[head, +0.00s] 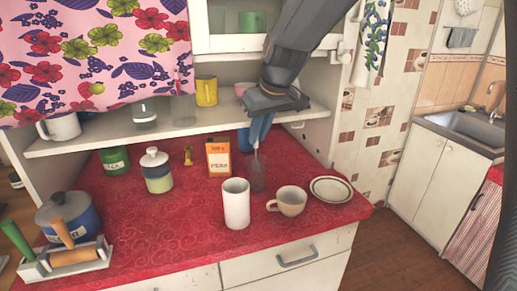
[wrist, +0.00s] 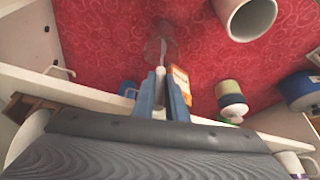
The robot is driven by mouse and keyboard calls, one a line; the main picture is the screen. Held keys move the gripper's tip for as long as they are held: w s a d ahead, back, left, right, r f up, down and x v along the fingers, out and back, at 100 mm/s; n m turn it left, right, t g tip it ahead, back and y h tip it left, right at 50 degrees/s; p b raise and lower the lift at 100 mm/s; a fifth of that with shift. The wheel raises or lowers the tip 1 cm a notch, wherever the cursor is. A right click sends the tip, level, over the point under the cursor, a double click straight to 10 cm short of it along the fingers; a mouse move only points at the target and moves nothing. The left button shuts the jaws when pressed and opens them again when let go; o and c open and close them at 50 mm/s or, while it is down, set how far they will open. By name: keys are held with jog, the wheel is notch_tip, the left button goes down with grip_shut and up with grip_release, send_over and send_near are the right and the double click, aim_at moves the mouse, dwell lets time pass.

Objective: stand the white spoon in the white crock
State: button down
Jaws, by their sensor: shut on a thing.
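The white crock (head: 236,205) stands upright and open on the red counter; in the wrist view its rim (wrist: 246,14) is at the top right. My gripper (head: 257,142) points down behind and right of the crock, above the counter. Its blue fingers (wrist: 160,98) are shut on the white spoon (wrist: 160,70), whose thin handle (head: 257,153) hangs below the fingertips. A clear glass (head: 258,178) stands under the gripper. The spoon's lower part lines up with the glass; I cannot tell whether it is inside or just above.
A beige cup (head: 288,202) and a striped-rim plate (head: 331,189) are right of the crock. An orange box (head: 218,158) stands close left of the gripper, and a lidded jar (head: 157,172) farther left. A shelf (head: 110,134) runs behind.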

aim_at(256, 148)
jog(key=shift+f+p, duration=0.4)
jog(key=shift+f, duration=1.7)
jog(key=shift+f, duration=0.15)
jog(key=c, duration=1.8)
grip_release()
jog(key=shift+o, duration=0.2)
